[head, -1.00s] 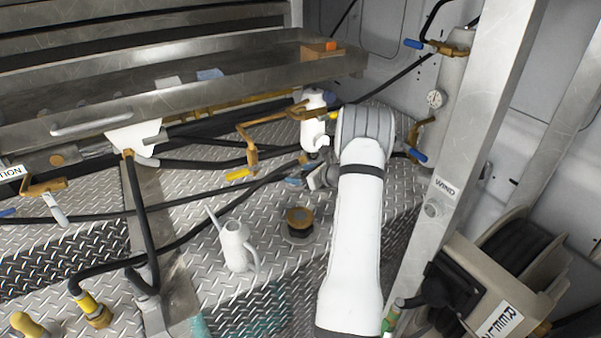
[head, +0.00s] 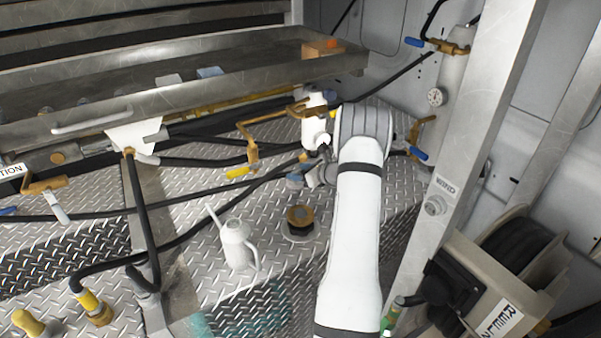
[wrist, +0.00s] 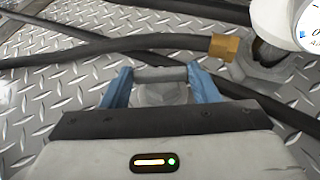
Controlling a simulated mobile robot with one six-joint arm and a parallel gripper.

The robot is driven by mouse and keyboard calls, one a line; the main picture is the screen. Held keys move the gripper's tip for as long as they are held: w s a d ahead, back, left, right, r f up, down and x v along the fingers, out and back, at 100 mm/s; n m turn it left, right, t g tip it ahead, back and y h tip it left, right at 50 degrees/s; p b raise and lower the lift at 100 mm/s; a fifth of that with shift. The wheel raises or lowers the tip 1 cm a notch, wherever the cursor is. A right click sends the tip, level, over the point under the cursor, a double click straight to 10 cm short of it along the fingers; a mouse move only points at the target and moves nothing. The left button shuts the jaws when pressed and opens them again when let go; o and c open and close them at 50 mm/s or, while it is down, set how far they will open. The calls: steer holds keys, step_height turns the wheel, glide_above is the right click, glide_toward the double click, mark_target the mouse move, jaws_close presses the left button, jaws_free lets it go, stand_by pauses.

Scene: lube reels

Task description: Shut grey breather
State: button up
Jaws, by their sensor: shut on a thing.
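The grey breather (wrist: 160,93) is between the two blue fingers of my gripper (wrist: 162,88) in the wrist view. It has a short grey crossbar on top and a rounder grey body below. The fingers press on it from both sides, and its lower part is hidden by my gripper's body. In the head view my gripper (head: 296,181) is low over the tread-plate floor, left of my white arm. The breather is too small and covered to make out there.
A white filter-like canister (head: 314,128) with a brass pipe stands just behind. A brass-topped round fitting (head: 300,222) and a white oil can (head: 237,245) stand in front. Black hoses (wrist: 110,47) cross close to the gripper. A metal post (head: 470,150) rises at right.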

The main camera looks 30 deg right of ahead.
steer(key=m+h+b, duration=0.1)
steer(key=b, duration=0.2)
steer(key=shift+a+f+t, duration=0.15)
steer(key=shift+f+t, duration=0.05)
steer(key=shift+t, duration=0.1)
steer(key=m+h+b, duration=0.1)
steer(key=h+b, duration=0.1)
steer(key=b, duration=0.2)
steer(key=shift+a+m, duration=0.15)
steer(key=shift+m, duration=0.25)
steer(key=shift+m+h+b, duration=0.4)
steer(key=shift+h+b, duration=0.2)
steer(key=shift+b, duration=0.6)
steer(key=shift+a+r+m+h+b, duration=0.1)
steer(key=shift+r+m+h+b, duration=0.15)
steer(key=shift+m+h+b, duration=0.4)
steer(key=shift+n, duration=0.25)
steer(key=o, duration=1)
